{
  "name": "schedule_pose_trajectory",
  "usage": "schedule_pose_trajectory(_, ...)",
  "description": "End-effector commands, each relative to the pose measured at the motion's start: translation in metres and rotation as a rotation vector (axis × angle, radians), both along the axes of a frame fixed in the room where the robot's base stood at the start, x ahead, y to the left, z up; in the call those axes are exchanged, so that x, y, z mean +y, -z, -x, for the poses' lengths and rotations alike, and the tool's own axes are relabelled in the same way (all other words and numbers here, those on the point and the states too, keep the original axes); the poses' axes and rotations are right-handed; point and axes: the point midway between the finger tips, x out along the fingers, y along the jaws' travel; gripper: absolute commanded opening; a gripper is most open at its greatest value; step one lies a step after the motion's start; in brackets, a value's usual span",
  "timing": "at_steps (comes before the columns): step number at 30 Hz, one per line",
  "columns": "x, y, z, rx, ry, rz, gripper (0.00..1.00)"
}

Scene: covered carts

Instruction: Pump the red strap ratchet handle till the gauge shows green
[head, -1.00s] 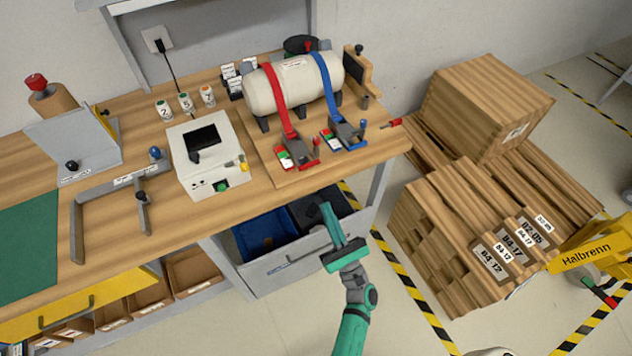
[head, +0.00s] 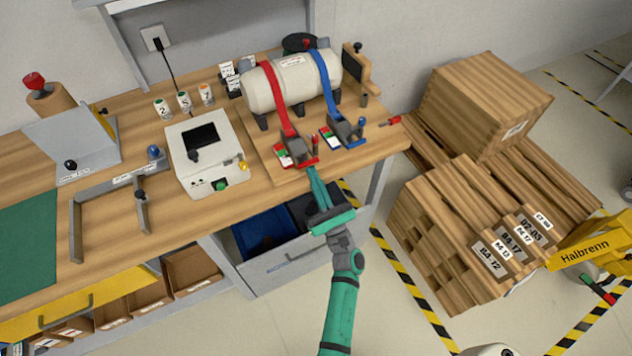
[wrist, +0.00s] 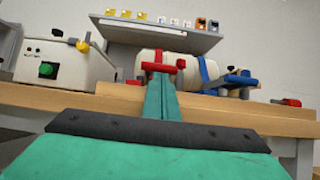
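The red strap (head: 276,98) runs over a cream tank (head: 296,84) and down to a red ratchet (head: 296,151) near the bench's front edge. Its red handle (wrist: 160,67) shows as a crossbar in the wrist view. A small indicator plate (head: 284,156) with green and white patches sits left of the ratchet; its reading is too small to tell. My gripper (head: 312,172) reaches up to the front of the red ratchet. In the wrist view its fingers (wrist: 162,82) lie together, tips just at the crossbar. Whether they touch it is unclear.
A blue strap (head: 325,80) and blue ratchet (head: 343,133) stand close on the right. A white box device (head: 206,157) is to the left. An open drawer (head: 290,260) juts out below the bench, beside my arm. Wooden crates (head: 465,225) stand right.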

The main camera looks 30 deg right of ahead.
Motion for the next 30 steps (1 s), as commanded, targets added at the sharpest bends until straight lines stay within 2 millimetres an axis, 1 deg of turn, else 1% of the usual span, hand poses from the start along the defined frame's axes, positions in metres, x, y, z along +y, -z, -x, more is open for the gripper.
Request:
schedule_pose_trajectory(9,0.000,-0.001,0.001,0.000,0.000,0.000,0.00)
schedule_pose_trajectory(16,0.001,-0.012,0.001,0.000,-0.002,0.001,0.00)
schedule_pose_trajectory(23,-0.001,-0.038,0.002,-0.002,0.000,0.002,0.00)
schedule_pose_trajectory(30,0.000,-0.073,-0.003,-0.004,-0.001,0.003,0.00)
